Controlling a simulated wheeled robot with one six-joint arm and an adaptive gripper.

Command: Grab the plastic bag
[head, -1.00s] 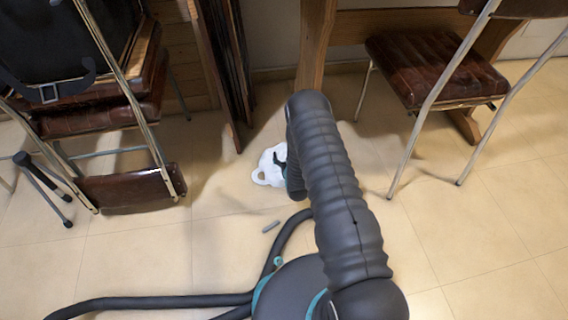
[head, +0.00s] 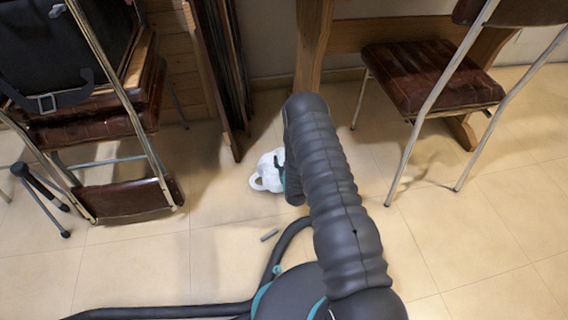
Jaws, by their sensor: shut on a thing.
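The white plastic bag (head: 265,174) is on or just above the tiled floor near the middle of the head view, with a loop handle at its left. My gripper (head: 281,168) is at the right side of the bag and is shut on it. My dark arm hides most of the gripper and the right part of the bag. I cannot tell whether the bag still touches the floor.
Stacked brown chairs (head: 95,120) stand at the left, with dark boards (head: 222,80) leaning beside them. Another brown chair (head: 425,75) stands at the right by a wooden post (head: 312,45). A small grey stick (head: 269,235) lies on the floor. Floor at lower right is clear.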

